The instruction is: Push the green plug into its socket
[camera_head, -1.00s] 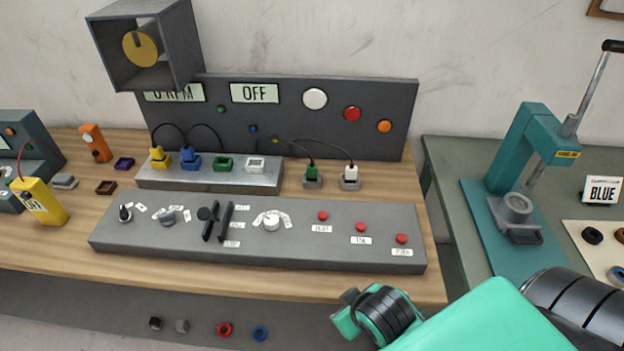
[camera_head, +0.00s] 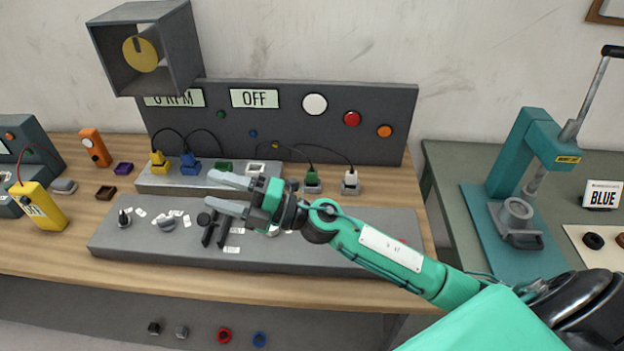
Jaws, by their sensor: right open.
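The green plug (camera_head: 312,175) stands on a small grey holder to the right of the socket strip, with a black cable running from it to the back panel. The green socket (camera_head: 224,167) is on the grey strip (camera_head: 160,182), between the blue plug and the white socket, and is partly hidden by my gripper. The socket looks empty. My right gripper (camera_head: 228,194) is open and empty over the gap between the strip and the control panel, fingers pointing left. It is left of the green plug and apart from it. My left gripper is out of view.
A yellow plug (camera_head: 159,162) and a blue plug (camera_head: 190,162) sit in the strip. A white plug (camera_head: 350,182) stands on a holder right of the green one. The control panel (camera_head: 130,243) with knobs and levers lies in front, partly under my arm.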

